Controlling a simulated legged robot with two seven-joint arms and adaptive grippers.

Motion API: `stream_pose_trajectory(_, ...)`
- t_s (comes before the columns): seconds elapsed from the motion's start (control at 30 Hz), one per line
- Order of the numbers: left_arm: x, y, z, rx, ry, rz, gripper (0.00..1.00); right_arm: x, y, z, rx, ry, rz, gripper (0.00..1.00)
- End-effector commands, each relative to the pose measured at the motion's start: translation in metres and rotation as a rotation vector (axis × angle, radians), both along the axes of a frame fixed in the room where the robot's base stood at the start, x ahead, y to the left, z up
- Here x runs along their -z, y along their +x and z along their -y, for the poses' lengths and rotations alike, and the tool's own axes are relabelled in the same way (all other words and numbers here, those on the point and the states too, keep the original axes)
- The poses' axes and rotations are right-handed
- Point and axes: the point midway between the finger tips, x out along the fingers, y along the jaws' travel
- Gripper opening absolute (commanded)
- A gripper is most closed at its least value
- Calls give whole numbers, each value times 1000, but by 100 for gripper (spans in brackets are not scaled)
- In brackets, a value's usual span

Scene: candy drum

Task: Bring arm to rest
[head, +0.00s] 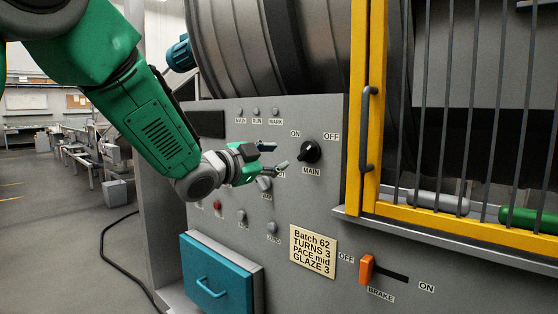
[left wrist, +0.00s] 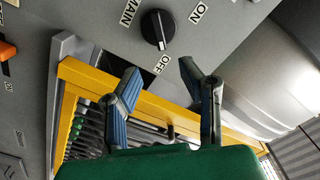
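My left arm comes in from the upper left of the head view. Its gripper (head: 273,156) is in front of the grey control panel (head: 325,195), left of the black MAIN knob (head: 310,151). The fingers are apart with nothing between them. In the left wrist view the open fingers (left wrist: 158,80) point toward the panel, and the MAIN knob (left wrist: 158,29) lies beyond them, apart from both. The knob's white mark points toward OFF. My right gripper is not in view.
A yellow-framed barred gate (head: 362,100) stands at the right. An orange BRAKE lever (head: 366,268) sits at the OFF end of its slot. A teal drawer (head: 215,280) is below my arm. A dark cable (head: 108,258) lies on open floor (head: 60,240) at left.

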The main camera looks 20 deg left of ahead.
Motion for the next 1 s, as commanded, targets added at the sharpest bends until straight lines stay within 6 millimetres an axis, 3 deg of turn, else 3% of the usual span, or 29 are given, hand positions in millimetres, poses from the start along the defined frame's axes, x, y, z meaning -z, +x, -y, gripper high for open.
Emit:
stream_pose_trajectory(0.2,5,0,0,-2,-4,-10,34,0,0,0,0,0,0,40)
stream_pose_trajectory(0.27,19,0,0,-8,-16,-36,34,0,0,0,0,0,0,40)
stream_pose_trajectory(0.33,48,-1,0,-23,-40,-95,34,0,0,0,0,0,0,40)
stream_pose_trajectory(0.47,135,-12,-2,-76,-111,-269,34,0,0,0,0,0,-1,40)
stream_pose_trajectory(0.6,239,-46,-4,-160,-193,-488,34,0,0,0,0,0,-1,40)
stream_pose_trajectory(0.67,281,-66,-5,-200,-223,-582,34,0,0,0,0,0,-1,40)
stream_pose_trajectory(0.8,370,-126,-8,-309,-285,-798,34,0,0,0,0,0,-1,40)
stream_pose_trajectory(0.87,405,-157,-9,-359,-305,-892,34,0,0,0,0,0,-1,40)
stream_pose_trajectory(1.0,474,-241,-11,-491,-342,-1110,34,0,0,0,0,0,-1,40)
